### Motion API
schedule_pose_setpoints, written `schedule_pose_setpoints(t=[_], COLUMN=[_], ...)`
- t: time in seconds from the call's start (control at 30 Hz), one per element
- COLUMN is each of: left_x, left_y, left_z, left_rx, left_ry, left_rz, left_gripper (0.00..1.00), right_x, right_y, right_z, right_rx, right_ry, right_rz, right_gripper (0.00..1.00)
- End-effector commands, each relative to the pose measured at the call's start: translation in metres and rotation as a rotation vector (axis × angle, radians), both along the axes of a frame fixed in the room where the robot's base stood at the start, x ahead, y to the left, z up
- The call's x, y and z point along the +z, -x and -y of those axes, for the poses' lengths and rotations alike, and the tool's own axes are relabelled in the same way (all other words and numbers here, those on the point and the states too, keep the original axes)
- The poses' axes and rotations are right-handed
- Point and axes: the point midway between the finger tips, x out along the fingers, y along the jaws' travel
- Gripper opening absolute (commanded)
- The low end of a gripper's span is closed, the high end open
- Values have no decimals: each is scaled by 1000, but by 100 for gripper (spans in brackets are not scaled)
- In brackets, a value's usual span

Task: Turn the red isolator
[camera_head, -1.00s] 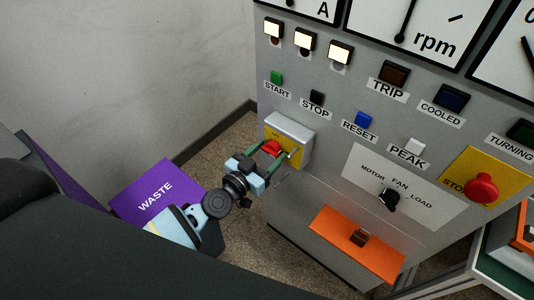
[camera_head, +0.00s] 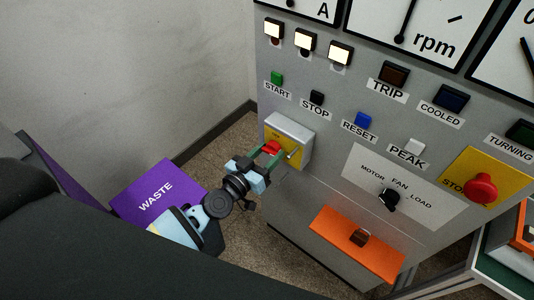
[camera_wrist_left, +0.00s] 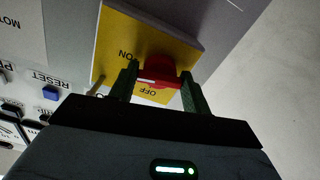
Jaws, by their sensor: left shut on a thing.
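The red isolator (camera_head: 271,147) is a red handle on a yellow plate (camera_head: 293,155) on a grey box at the left edge of the panel. It also shows in the left wrist view (camera_wrist_left: 160,70), with the ON and OFF marks on the yellow plate (camera_wrist_left: 120,40). My left gripper (camera_head: 266,153) is shut on the red handle, with one green finger on each side of it in the left wrist view (camera_wrist_left: 157,82). The fingers hide the handle's ends. My right gripper is not in view.
The panel carries START (camera_head: 277,77), STOP (camera_head: 317,97) and RESET (camera_head: 363,120) buttons, a black selector (camera_head: 389,198) and a red stop button (camera_head: 481,187). An orange ledge (camera_head: 340,240) juts out below. A purple WASTE bin (camera_head: 165,190) stands at the left on the floor.

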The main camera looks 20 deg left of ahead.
Motion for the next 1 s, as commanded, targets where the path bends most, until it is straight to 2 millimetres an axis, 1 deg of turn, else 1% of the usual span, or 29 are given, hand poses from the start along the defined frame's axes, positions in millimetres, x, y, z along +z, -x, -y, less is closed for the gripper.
schedule_pose_setpoints(t=[0.37,0.73,1.0], left_x=[0,0,0], left_y=[0,1,1], left_z=[1,1,1], left_rx=[1,1,0], left_ry=[330,662,901], left_rz=[-119,-241,-327], left_gripper=[25,25,25], right_x=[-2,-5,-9], right_y=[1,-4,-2], right_z=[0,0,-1], right_rx=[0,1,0], right_ry=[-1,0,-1], right_rz=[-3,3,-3], right_gripper=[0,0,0])
